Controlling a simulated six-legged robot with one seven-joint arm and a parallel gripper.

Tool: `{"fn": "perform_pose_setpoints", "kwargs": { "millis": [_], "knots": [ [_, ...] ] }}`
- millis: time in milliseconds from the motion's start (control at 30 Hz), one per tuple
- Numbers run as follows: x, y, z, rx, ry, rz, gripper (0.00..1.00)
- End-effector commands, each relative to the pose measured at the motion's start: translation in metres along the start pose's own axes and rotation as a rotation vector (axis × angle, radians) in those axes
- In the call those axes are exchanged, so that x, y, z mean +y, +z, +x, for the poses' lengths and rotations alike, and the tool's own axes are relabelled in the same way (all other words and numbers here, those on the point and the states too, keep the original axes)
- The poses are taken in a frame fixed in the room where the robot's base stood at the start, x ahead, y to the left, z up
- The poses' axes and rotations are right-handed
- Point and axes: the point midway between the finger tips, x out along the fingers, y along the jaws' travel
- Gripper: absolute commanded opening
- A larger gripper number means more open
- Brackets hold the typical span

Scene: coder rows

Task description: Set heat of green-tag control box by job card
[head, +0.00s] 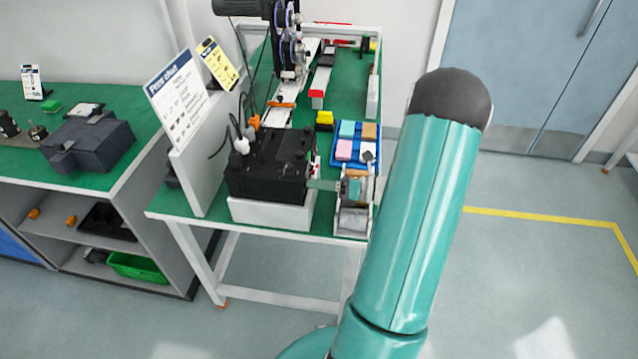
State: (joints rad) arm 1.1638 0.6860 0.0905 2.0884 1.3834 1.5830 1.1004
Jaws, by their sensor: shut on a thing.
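A black control box (262,178) sits on a white block (270,214) at the near end of the green-topped bench. Cables with white and orange plugs rise from its left top. I cannot make out a green tag on it.
A roller holder (352,220) stands at the bench's near right corner. Machinery with reels (290,50) stands at the back. A second bench (140,130) is at left. The floor at right is clear.

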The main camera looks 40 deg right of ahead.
Motion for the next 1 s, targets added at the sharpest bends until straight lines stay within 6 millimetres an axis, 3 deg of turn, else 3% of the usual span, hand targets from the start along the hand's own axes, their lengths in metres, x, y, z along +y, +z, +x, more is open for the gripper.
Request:
{"fn": "perform_pose_setpoints", "kwargs": {
  "millis": [300,800,833,867,1000],
  "knots": [
    [-0.0006,-0.0012,-0.0001,0.002,-0.003,0.126,0.03],
    [-0.0005,-0.0016,-0.0002,0.002,-0.002,0.148,0.03],
    [-0.0005,-0.0016,-0.0002,0.003,-0.002,0.148,0.28],
    [-0.0004,-0.0017,-0.0002,0.003,-0.002,0.148,0.34],
    [-0.0003,-0.0012,-0.0001,0.002,-0.001,0.147,0.35]
  ]
}}
